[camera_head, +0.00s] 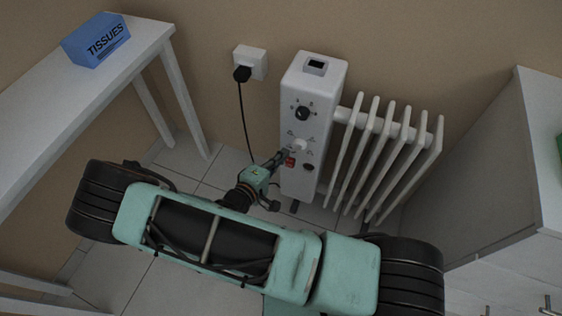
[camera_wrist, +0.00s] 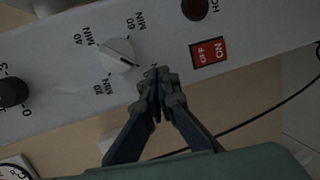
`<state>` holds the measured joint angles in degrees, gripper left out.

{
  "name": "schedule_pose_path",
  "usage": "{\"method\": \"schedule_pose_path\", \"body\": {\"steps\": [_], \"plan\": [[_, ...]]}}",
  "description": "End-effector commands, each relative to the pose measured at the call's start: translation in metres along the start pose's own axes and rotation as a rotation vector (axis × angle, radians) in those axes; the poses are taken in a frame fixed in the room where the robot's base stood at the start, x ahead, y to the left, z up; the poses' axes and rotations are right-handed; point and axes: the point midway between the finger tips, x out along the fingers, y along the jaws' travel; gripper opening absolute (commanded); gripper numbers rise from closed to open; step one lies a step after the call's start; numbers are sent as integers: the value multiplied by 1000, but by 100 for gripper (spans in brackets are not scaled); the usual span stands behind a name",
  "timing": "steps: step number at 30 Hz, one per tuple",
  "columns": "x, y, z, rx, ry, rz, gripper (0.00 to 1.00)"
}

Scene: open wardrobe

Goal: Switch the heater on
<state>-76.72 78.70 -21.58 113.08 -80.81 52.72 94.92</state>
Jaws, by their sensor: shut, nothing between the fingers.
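The white heater (camera_head: 320,78) stands by the wall, with a control panel on its front. A red rocker switch (camera_wrist: 208,52) marked OFF and ON is on the panel; it also shows in the head view (camera_head: 289,161). Which side of it is pressed I cannot tell. My gripper (camera_wrist: 158,86) is shut and empty. In the wrist view its tips lie between the red switch and the white timer knob (camera_wrist: 118,55), beside the switch. In the head view my gripper (camera_head: 283,155) is at the panel's left edge. Whether it touches the panel is unclear.
A black dial (camera_head: 302,113) sits higher on the panel, and a dark red lamp (camera_wrist: 195,8) is by the switch. A black cord runs from the wall socket (camera_head: 250,62) behind my arm. A white table (camera_head: 130,60) with a tissue box (camera_head: 96,40) is left, a white cabinet (camera_head: 500,170) right.

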Motion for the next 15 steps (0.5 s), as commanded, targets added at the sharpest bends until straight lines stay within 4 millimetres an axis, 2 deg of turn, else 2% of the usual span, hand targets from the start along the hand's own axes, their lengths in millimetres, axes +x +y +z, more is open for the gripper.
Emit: {"method": "schedule_pose_path", "body": {"steps": [4,15], "plan": [[-12,-4,13,-68,-94,-94,0],[-36,-29,66,-457,-185,-298,0]]}}
